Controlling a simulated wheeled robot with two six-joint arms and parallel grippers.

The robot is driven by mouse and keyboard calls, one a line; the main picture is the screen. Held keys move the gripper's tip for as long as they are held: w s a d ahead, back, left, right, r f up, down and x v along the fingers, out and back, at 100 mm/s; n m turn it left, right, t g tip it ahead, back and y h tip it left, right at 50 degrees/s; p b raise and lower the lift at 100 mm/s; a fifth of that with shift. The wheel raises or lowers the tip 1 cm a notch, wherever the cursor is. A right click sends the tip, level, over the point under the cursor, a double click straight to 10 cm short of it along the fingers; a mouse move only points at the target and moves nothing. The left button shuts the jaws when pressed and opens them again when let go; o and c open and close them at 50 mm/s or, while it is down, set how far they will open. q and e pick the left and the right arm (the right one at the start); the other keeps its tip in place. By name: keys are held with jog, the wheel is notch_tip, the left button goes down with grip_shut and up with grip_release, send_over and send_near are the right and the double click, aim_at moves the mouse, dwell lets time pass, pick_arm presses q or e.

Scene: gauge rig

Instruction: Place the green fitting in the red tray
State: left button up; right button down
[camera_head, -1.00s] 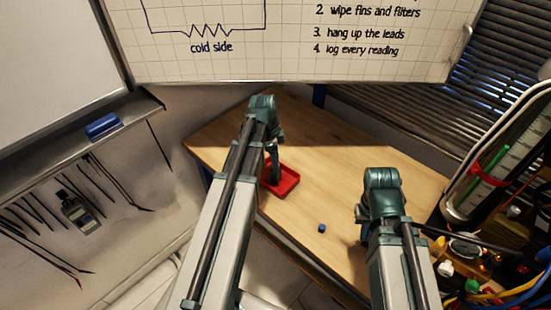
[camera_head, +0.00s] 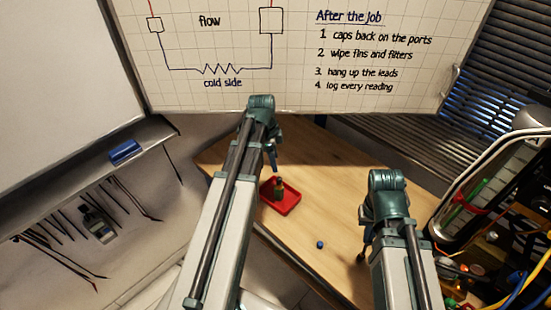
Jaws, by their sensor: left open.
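The red tray (camera_head: 291,208) lies on the wooden table, right of my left forearm. The green fitting (camera_head: 279,189), small and dark with a brownish top, stands upright inside the tray. My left gripper (camera_head: 273,164) is open and empty just above the fitting, with a small gap between them. My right gripper (camera_head: 362,256) points down near the table's right side, mostly hidden behind its own arm; its fingers are too small and covered to read.
A small blue cap-like piece (camera_head: 320,244) lies on the table between my arms. The table (camera_head: 325,180) is otherwise clear around the tray. Cables and equipment (camera_head: 480,270) crowd the right edge. A whiteboard (camera_head: 300,60) stands behind.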

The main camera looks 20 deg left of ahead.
pick_arm(q)
jog(key=s+d+n+y, duration=0.1)
jog(key=s+d+n, duration=0.2)
jog(key=d, duration=0.4)
jog(key=s+d+n+y, duration=0.1)
jog(key=s+d+n, duration=0.2)
jog(key=s+d, duration=0.3)
jog(key=s+d+n+g, duration=0.1)
jog(key=s+d+n, duration=0.2)
jog(key=d, duration=0.7)
jog(key=shift+s+y, duration=0.4)
jog(key=shift+s, duration=0.8)
jog(key=shift+d+f, duration=0.1)
notch_tip(320, 180, down, 3)
jog(key=b, duration=0.3)
jog(key=shift+f, duration=0.1)
